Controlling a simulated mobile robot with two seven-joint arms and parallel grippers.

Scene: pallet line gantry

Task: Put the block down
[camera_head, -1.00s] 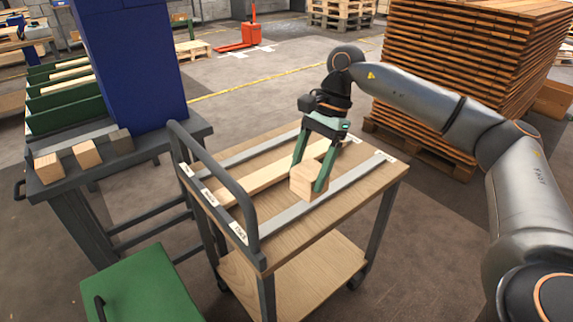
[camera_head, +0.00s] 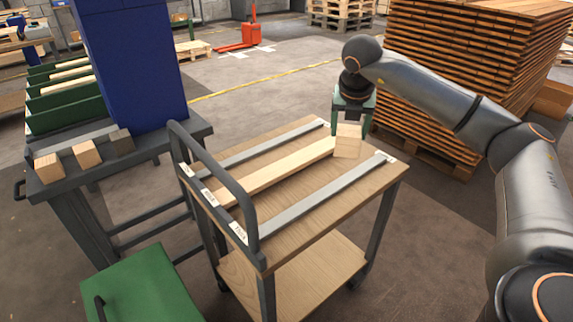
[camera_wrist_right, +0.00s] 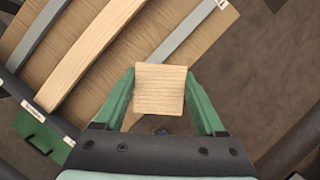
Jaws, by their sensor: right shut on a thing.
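A light wooden block (camera_head: 348,141) is held between the green fingers of my right gripper (camera_head: 353,122), at the far right end of the cart top (camera_head: 310,225). In the wrist view the block (camera_wrist_right: 160,88) sits between both fingertips of the right gripper (camera_wrist_right: 160,95). I cannot tell whether its underside touches the cart or the wooden strip. The long wooden strip (camera_head: 285,174) lies on the cart between two grey metal strips (camera_head: 325,200). My left gripper is out of view.
The cart has a dark handle (camera_head: 215,180) at its left end. A side table (camera_head: 60,185) holds two wooden blocks and a dark one beside a blue box (camera_head: 130,65). A tall stack of boards (camera_head: 470,70) stands behind my right arm. A green lid (camera_head: 150,285) is at front left.

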